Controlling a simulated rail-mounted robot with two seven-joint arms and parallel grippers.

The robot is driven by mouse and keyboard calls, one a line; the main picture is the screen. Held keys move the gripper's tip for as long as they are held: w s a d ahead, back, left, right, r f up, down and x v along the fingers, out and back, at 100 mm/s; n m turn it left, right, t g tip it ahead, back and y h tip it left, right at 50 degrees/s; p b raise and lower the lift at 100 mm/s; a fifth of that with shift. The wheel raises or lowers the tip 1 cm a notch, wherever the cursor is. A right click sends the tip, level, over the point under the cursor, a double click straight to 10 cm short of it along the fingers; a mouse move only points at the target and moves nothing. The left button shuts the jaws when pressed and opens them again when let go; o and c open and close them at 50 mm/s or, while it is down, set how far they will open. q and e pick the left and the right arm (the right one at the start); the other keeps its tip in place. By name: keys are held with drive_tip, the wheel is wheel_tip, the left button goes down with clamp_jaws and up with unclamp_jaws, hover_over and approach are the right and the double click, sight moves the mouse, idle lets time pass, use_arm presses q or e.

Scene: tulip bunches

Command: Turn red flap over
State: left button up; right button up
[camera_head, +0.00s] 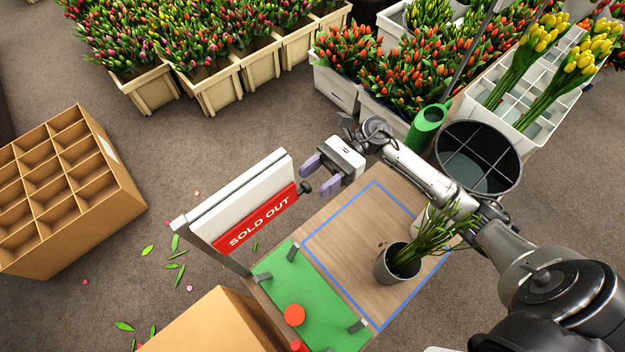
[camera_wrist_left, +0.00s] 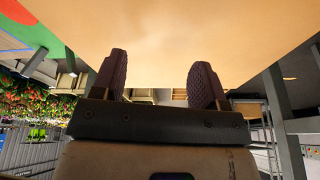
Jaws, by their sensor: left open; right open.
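The red flap (camera_head: 257,217) reads SOLD OUT and hangs on the lower half of a white sign board (camera_head: 238,190) in a grey frame. A dark round knob (camera_head: 306,188) sticks out at the flap's right end. My right gripper (camera_head: 318,174) is open and empty, its purple fingers close to the knob. I cannot tell whether they touch it. My left gripper (camera_wrist_left: 158,85) is out of the head view; in the left wrist view it is open, with nothing between its fingers, near a plain tan surface (camera_wrist_left: 160,30).
A wooden table (camera_head: 345,225) with a blue outline bears a grey pot of green stems (camera_head: 392,264) and a green mat (camera_head: 280,282) with a red disc. A cardboard box (camera_head: 215,325) stands in front and a divided carton (camera_head: 125,190) at left. A black divided bucket (camera_head: 478,158) stands right.

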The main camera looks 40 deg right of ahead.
use_arm(q)
drive_tip(key=shift+f, duration=0.15)
use_arm(e)
drive_tip(key=shift+a, duration=0.8)
drive_tip(key=shift+c, duration=0.3)
